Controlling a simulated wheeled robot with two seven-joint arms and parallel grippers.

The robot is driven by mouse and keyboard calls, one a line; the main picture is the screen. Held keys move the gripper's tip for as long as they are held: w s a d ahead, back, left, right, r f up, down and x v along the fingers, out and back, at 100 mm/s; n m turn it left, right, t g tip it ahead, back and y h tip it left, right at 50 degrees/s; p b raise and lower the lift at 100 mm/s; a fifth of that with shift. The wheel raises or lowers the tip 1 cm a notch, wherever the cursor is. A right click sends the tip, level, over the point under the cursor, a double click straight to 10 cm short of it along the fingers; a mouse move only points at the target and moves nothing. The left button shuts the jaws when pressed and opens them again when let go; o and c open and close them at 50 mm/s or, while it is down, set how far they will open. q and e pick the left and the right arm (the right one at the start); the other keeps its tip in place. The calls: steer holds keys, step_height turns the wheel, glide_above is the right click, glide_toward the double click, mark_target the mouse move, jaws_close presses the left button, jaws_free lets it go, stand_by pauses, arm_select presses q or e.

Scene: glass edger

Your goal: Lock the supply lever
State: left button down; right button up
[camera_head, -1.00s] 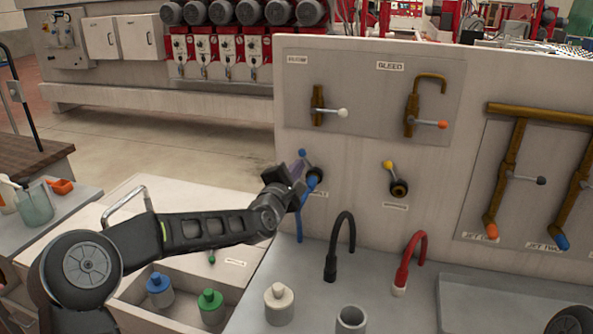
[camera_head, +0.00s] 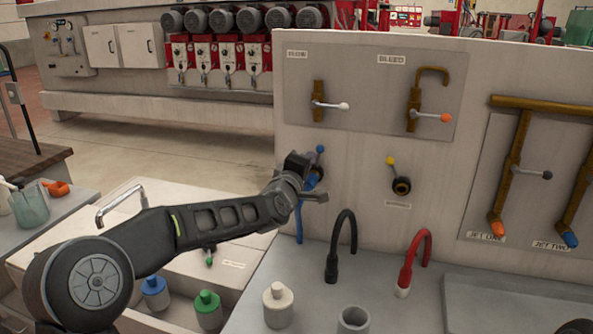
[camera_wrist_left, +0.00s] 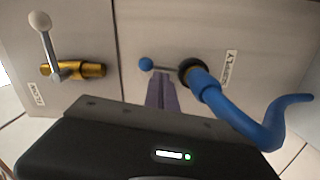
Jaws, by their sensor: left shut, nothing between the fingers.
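The supply lever (camera_head: 320,150) has a blue ball knob and points roughly straight up from its valve on the white panel. In the left wrist view the lever (camera_wrist_left: 160,68) runs leftward from the dark valve hub to the blue ball, beside the "SUPPLY" label. A blue hose (camera_wrist_left: 240,120) leaves the valve. My left gripper (camera_head: 298,166) is at the valve, on the lever's left. In the wrist view its purple fingers (camera_wrist_left: 162,90) are together and empty, tips right beside the lever's rod; I cannot tell whether they touch. My right gripper is not in view.
The flow lever (camera_head: 335,105) with a white knob is above, and a lever with a yellow knob (camera_head: 390,161) is to the right. Black (camera_head: 333,255) and red (camera_head: 408,265) hoses rise from the grey bench below. A white bottle (camera_head: 278,305) stands at the front.

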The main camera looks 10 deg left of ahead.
arm_select(q)
steer(key=shift+d+m, duration=0.6)
steer(key=shift+m, duration=0.6)
steer(key=shift+d+b, duration=0.25)
steer(key=shift+b, duration=0.2)
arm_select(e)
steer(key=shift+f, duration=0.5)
arm_select(q)
steer(key=shift+d, duration=0.1)
steer(key=shift+r, duration=0.1)
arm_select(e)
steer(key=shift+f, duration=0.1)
